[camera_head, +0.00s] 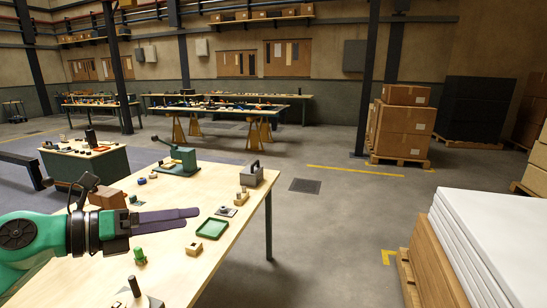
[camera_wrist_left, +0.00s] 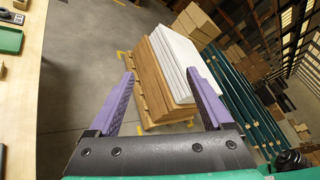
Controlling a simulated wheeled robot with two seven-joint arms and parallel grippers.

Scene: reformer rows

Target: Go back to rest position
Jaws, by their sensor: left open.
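My left gripper (camera_head: 190,217) reaches in from the left in the head view, above the wooden workbench. Its purple fingers point right. In the left wrist view the gripper (camera_wrist_left: 160,85) has its two fingers spread wide with nothing between them. Beyond them, lower down, is a stack of white and brown boards (camera_wrist_left: 165,68). My right gripper is in neither view.
The workbench (camera_head: 228,172) carries a green tray (camera_head: 212,228), small wooden blocks (camera_head: 194,248), a green piece (camera_head: 139,256), a grey block (camera_head: 252,174) and a green press (camera_head: 182,160). White boards (camera_head: 490,235) stand at right. The floor (camera_head: 330,235) between is clear.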

